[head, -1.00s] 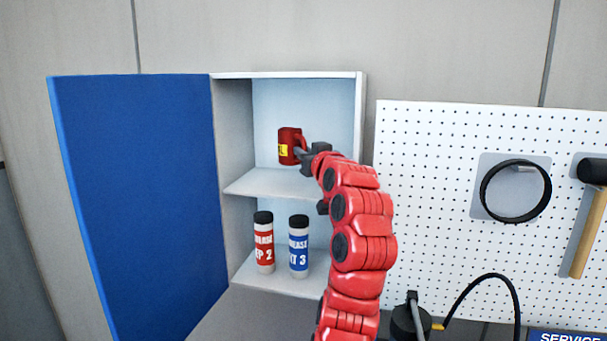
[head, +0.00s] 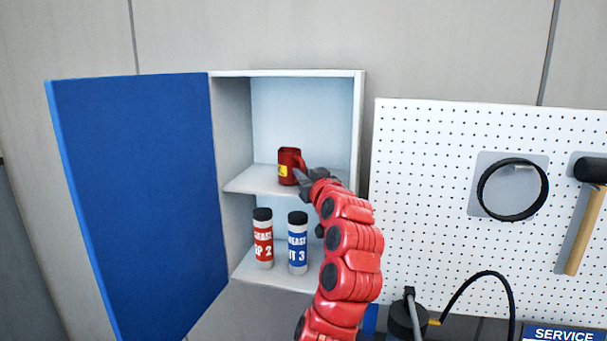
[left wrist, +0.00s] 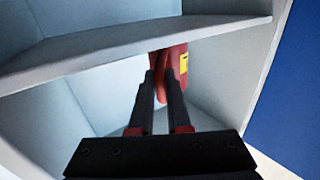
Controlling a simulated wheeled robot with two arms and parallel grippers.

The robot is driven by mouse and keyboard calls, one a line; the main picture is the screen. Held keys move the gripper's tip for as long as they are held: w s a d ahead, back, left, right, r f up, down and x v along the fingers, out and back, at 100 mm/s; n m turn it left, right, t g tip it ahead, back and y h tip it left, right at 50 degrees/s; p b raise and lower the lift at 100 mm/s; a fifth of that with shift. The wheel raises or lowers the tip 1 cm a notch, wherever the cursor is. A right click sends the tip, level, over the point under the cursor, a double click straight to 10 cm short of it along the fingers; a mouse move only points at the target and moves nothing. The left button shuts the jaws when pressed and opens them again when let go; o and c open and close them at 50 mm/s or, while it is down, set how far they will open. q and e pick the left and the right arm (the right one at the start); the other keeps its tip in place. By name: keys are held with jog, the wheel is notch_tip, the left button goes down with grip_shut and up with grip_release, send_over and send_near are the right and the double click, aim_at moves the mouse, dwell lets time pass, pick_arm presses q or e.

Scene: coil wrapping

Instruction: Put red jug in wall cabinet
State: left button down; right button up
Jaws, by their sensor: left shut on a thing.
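The red jug (head: 287,168) with a yellow label is inside the open wall cabinet (head: 216,130), upright at its upper shelf (head: 250,183). Its base is at or just above the shelf; I cannot tell whether it touches. My left gripper (head: 303,176) reaches in from the right and is shut on the jug at its handle side. In the left wrist view, the jug (left wrist: 180,62) shows beyond the two dark fingers (left wrist: 160,88), partly hidden by them, near the shelf (left wrist: 110,45). My right gripper is not in view.
A red-labelled grease tube (head: 263,240) and a blue-labelled one (head: 298,245) stand on the cabinet's lower level. The blue door (head: 140,200) is swung open to the left. A pegboard (head: 430,180) with a black ring (head: 482,192) and hammer (head: 585,215) is at right.

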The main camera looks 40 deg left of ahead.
pick_arm(q)
jog(key=shift+f, duration=0.2)
jog(key=c, duration=0.9)
grip_release()
jog(key=shift+r, duration=0.2)
jog(key=b+v, duration=0.4)
jog(key=v, duration=0.8)
jog(key=shift+b, duration=0.4)
